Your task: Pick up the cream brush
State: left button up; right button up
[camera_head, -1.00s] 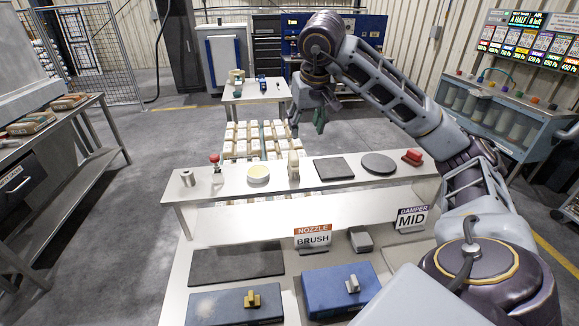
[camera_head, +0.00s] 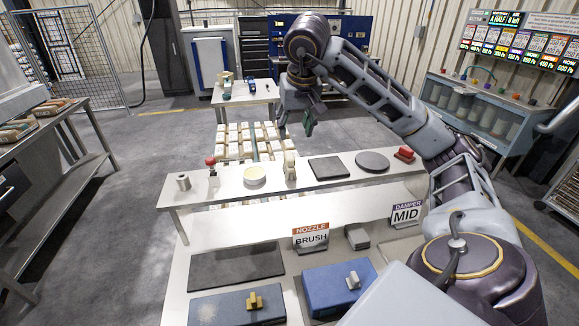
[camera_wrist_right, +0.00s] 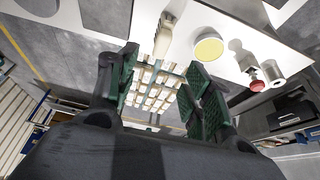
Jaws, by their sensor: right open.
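The cream brush (camera_head: 290,168) stands upright on the raised white shelf, between a round pale-yellow dish and a dark square pad. It also shows in the right wrist view (camera_wrist_right: 164,40), at the top, beyond the fingertips. My right gripper (camera_head: 296,119) hangs above and beyond the shelf's far edge, near the brush in the picture but apart from it. In the wrist view its green-padded fingers (camera_wrist_right: 162,70) are spread with nothing between them. My left gripper is in neither view.
The shelf (camera_head: 225,193) also holds a red-topped item (camera_head: 213,172), a metal cylinder (camera_head: 184,181), the yellow dish (camera_head: 254,176), the square pad (camera_head: 328,168), a round dark disc (camera_head: 372,161) and a red block (camera_head: 404,154). Signs read BRUSH (camera_head: 311,239) and MID (camera_head: 405,214).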

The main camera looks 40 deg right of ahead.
send_over(290, 155)
jog(key=s+a, duration=0.1)
jog(key=s, duration=0.1)
notch_tip(290, 155, down, 7)
jog(key=shift+r+b, duration=0.2)
jog(key=shift+b, duration=0.25)
jog(key=shift+w+d+f, duration=0.15)
jog(key=shift+w+f, duration=0.1)
jog(key=shift+f, duration=0.4)
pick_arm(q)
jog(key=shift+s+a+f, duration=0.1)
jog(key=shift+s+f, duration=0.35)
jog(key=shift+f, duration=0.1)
